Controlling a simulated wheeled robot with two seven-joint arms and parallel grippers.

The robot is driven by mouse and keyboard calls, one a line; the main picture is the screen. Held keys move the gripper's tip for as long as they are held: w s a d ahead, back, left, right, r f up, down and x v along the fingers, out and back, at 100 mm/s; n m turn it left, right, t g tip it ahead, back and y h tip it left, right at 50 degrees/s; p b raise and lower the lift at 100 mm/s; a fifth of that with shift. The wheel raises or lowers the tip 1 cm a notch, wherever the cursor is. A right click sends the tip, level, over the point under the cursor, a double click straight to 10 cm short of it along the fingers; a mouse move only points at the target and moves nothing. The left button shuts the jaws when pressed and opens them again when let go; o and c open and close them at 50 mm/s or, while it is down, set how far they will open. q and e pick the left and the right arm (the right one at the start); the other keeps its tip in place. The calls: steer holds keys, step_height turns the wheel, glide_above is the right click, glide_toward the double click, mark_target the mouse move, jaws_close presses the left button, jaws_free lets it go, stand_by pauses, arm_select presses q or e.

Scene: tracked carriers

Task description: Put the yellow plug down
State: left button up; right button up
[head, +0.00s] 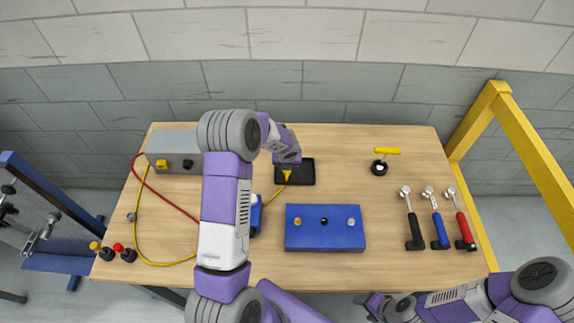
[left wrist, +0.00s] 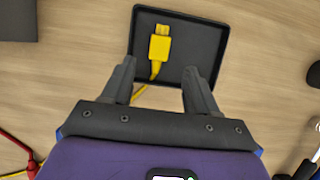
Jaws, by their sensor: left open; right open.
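The yellow plug (left wrist: 159,46) lies in a shallow black tray (left wrist: 205,18), with its yellow cable running out over the near rim. In the head view the plug (head: 287,174) shows small in the tray (head: 305,180), partly covered by my left arm. My left gripper (left wrist: 160,84) is open above the near part of the tray. Its two fingers stand apart on either side of the cable, and the plug lies just beyond them, not gripped. My right gripper (head: 371,304) is open and empty, low at the table's front edge.
A blue block (head: 325,240) with several knobs stands in front of the tray. A grey box (head: 180,138) is at the back left, with red and yellow cables. Hand tools (head: 438,225) lie at the right.

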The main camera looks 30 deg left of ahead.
arm_select(q)
steer(key=shift+v, duration=2.2)
